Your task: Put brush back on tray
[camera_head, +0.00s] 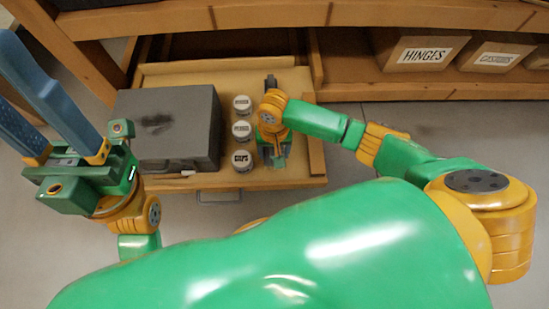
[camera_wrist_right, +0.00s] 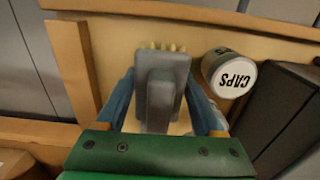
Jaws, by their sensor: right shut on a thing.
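The brush (camera_wrist_right: 160,88) is grey with pale yellow bristles at its far end, between the blue fingers of my right gripper (camera_wrist_right: 163,100) in the right wrist view. The gripper is shut on it. In the head view my right gripper (camera_head: 273,152) is over the right part of the wooden tray (camera_head: 312,160), beside the cans; the brush is hard to make out there. Bare tray surface lies under the brush in the wrist view; I cannot tell whether they touch. My left gripper (camera_head: 12,80) is open and empty at the far left, off the tray.
A large grey box (camera_head: 180,115) fills the tray's left part. Three white labelled cans stand in a row beside it; the nearest, CAPS (camera_wrist_right: 232,76), is close to my right gripper. A shelf with labelled bins (camera_head: 425,55) is at the back right.

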